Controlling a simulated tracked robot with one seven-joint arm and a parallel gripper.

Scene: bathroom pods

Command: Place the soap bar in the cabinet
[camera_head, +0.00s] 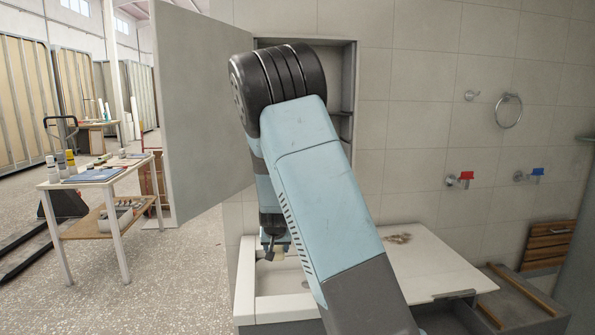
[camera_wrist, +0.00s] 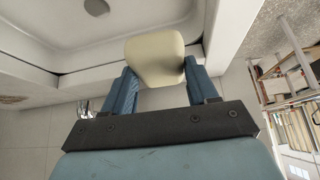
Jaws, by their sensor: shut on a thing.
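The cream soap bar (camera_wrist: 155,55) is held between the two blue fingers of my gripper (camera_wrist: 160,70) in the wrist view. In the head view my gripper (camera_head: 272,250) points down over the washbasin, with a small part of the soap bar (camera_head: 279,255) showing. The wall cabinet (camera_head: 348,75) stands open behind my arm. Its grey door (camera_head: 200,110) is swung out to the left. My arm hides most of the cabinet's inside; shelf edges show at its right side.
The white washbasin (camera_head: 275,306) is below my gripper, beside a pale countertop (camera_head: 425,265) with a brown stain. Red (camera_head: 466,176) and blue (camera_head: 537,173) taps are on the wall. A cluttered table (camera_head: 95,182) stands left.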

